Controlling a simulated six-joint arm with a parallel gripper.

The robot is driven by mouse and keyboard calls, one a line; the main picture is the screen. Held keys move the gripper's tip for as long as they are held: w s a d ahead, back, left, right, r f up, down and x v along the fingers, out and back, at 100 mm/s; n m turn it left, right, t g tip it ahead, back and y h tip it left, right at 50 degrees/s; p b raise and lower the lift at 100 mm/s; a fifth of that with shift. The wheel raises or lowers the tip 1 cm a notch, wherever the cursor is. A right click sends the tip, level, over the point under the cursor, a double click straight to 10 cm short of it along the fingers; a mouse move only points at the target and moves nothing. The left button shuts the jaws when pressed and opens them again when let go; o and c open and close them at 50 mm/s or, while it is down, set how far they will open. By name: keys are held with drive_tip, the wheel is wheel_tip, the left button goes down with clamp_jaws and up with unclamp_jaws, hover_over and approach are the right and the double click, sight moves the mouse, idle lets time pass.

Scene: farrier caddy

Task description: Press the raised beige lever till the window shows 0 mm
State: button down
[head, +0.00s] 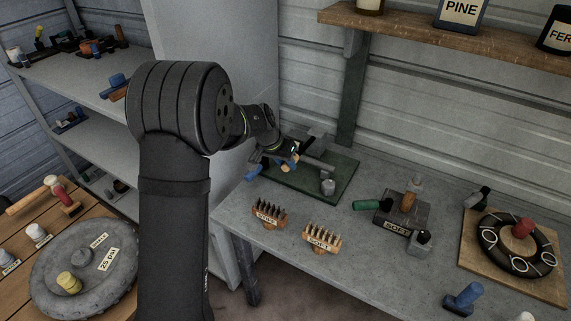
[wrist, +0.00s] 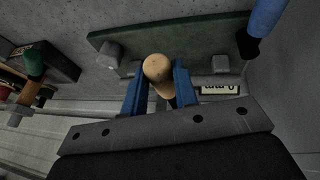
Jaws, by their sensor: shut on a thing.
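My gripper (wrist: 157,85) has two blue fingers, shut on the beige lever (wrist: 157,67), whose rounded end shows between them in the wrist view. In the head view my gripper (head: 291,160) is over the device on the green plate (head: 335,185), and my wrist covers part of it. A small pale window (wrist: 220,90) sits just right of the fingers in the wrist view. Its characters are upside down and small, and seem to read 0 mm. A blue handle (wrist: 262,28) stands to the right, and it also shows in the head view (head: 254,172).
A dark block (head: 400,213) with a green handle lies right of the plate. A black ring (head: 516,245) lies on a board at far right. A shelf (head: 460,35) hangs above.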

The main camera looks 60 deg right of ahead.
drive_tip(key=shift+d+r+y, duration=0.35)
drive_tip(key=shift+r+y, duration=0.25)
drive_tip(key=shift+r, duration=0.5)
drive_tip(key=shift+d+r+y, duration=0.4)
drive_tip(key=shift+r+y, duration=0.2)
drive_tip(key=shift+r, duration=0.5)
drive_tip(key=shift+d+r+y, duration=0.35)
drive_tip(key=shift+r+y, duration=0.25)
drive_tip(key=shift+r, duration=0.5)
drive_tip(key=c, duration=1.1)
unclamp_jaws()
drive_tip(key=v, duration=1.7)
drive_tip(key=shift+s+r, duration=0.1)
drive_tip(key=shift+r, duration=0.2)
drive_tip(key=shift+a, duration=0.1)
